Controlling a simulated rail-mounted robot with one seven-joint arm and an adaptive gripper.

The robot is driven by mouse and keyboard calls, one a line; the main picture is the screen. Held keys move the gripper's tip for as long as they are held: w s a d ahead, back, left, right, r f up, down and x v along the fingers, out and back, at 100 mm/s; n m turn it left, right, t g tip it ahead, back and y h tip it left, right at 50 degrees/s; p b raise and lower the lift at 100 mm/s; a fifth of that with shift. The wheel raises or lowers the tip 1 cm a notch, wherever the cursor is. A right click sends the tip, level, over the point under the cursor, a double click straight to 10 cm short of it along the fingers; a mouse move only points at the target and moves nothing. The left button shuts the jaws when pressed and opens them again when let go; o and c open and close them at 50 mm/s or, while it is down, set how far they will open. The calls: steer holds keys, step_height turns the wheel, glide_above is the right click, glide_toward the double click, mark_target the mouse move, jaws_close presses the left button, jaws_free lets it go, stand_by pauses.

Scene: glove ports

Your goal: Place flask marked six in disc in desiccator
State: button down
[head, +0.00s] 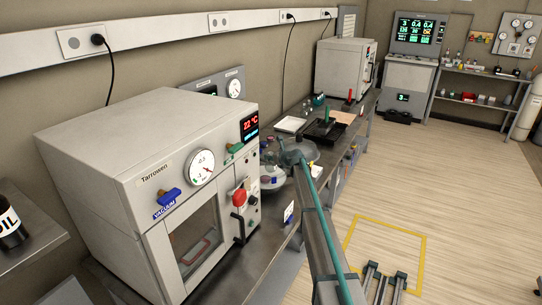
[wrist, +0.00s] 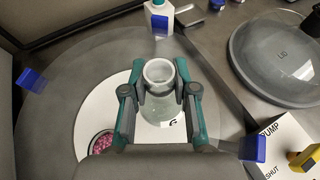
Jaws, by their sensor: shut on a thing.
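My gripper (wrist: 160,82) is shut on a clear glass flask (wrist: 159,104), one finger on each side of it below its pale, wide-mouthed neck. A dark mark, which looks like a six, shows low on or just beneath the flask. The flask is over the white disc (wrist: 98,124) of the desiccator (wrist: 62,70), whose wide grey rim surrounds it. I cannot tell whether the flask touches the disc. Pink beads (wrist: 103,144) show through a round opening at the disc's left.
Blue clips (wrist: 32,79) stand around the rim. A white bottle (wrist: 159,17) stands at the far side. A PUMP/SHUT panel with a yellow handle (wrist: 303,160) is at lower right. In the head view, a vacuum oven (head: 150,165) stands left on the bench; the floor at right is open.

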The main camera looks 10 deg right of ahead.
steer(key=shift+f, duration=0.15)
steer(key=c, duration=0.9)
jaws_free()
steer(key=b+v, duration=0.3)
steer(key=v, duration=0.9)
steer(key=shift+r, duration=0.2)
